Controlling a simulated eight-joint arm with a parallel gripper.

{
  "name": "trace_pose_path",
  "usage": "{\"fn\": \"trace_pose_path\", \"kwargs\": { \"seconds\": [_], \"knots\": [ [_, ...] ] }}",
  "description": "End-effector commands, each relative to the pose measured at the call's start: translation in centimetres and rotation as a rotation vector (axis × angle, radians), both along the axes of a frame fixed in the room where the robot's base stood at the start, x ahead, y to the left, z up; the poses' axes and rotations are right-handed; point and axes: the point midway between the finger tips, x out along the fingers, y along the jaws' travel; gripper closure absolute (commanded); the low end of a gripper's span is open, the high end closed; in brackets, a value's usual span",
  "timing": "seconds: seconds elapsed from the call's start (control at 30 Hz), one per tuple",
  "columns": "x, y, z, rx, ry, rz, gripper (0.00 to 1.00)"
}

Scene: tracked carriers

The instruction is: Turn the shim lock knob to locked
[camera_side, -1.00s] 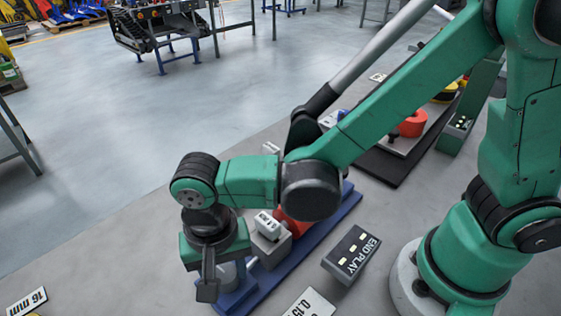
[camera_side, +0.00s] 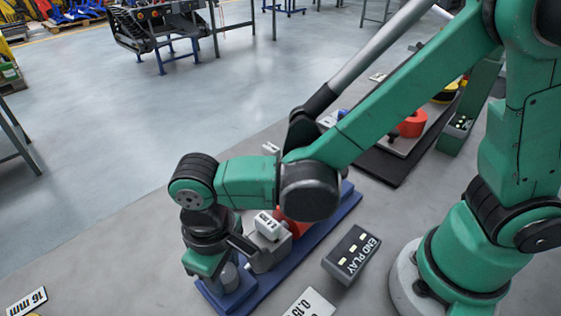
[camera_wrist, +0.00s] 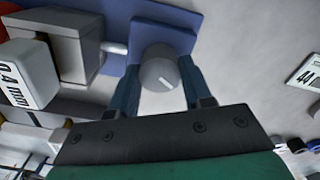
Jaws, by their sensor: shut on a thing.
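The shim lock knob is a round grey knob (camera_wrist: 160,70) with a short white pointer line on its face. It stands at the end of a blue base plate (camera_wrist: 118,62), and the plate's near end shows in the side view (camera_side: 240,302). In the wrist view my gripper (camera_wrist: 162,82) has one finger on each side of the knob and is shut on it. The pointer line slants down to the right in that view. In the side view my gripper (camera_side: 222,265) is over the near end of the plate and partly covers the knob. No lock marking is readable.
A grey block (camera_side: 268,250) carries a white label block, which reads 0.4 mm in the wrist view (camera_wrist: 25,75). A dark END PLAY box (camera_side: 351,254) stands right of the plate.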

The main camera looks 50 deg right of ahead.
Motion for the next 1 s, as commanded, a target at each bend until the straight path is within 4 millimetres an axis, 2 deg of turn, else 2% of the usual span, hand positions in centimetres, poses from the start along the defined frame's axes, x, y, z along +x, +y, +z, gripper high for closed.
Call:
{"fn": "trace_pose_path", "kwargs": {
  "seconds": [0.5, 1.0],
  "knots": [
    [-0.03, 0.05, -0.02, 0.0, 0.0, 0.427, 1.0],
    [-0.04, 0.07, -0.02, 0.001, -0.001, 0.58, 1.0]
  ]
}}
